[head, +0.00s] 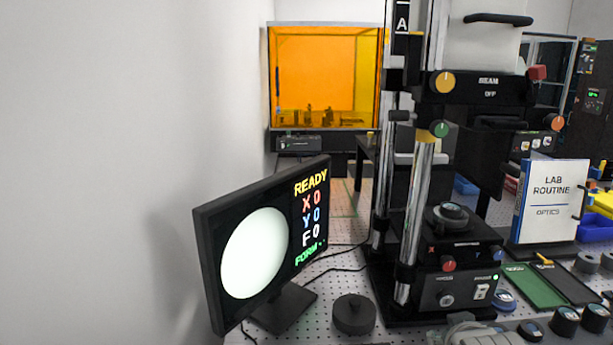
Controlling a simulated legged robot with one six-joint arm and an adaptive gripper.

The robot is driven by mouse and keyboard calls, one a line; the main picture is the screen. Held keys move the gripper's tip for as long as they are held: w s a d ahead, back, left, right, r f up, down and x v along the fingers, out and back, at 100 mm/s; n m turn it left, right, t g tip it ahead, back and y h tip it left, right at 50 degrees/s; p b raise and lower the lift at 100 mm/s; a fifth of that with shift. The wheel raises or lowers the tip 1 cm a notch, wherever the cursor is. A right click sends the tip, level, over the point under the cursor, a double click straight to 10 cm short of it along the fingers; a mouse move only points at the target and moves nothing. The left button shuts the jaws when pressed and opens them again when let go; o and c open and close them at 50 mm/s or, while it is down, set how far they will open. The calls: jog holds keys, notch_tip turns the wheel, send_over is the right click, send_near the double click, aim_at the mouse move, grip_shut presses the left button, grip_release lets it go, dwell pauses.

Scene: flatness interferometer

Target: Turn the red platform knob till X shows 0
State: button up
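The red platform knob (448,263) is on the left part of the front of the black platform block, at the foot of the interferometer column (420,205). Its pointer angle is too small to read. The monitor (265,240) at left reads READY, with X 0 in red, Y 0 in blue, F 0 in white and FORM in green. Its left side shows a plain white disc. A dark round part (451,212) sits on top of the platform. No gripper fingers show; a light grey shape at the bottom edge is cut off and unclear.
An orange knob (443,82) and a green knob (439,129) are higher on the column. A LAB ROUTINE binder (548,205), green tray (534,286) and several round parts crowd the right.

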jog(key=s+a+f+g+y, duration=0.1)
jog(key=s+a+g+y, duration=0.2)
jog(key=s+a, duration=0.6)
jog(key=s+g, duration=0.1)
jog(key=s, duration=0.3)
jog(key=shift+m+g, duration=0.4)
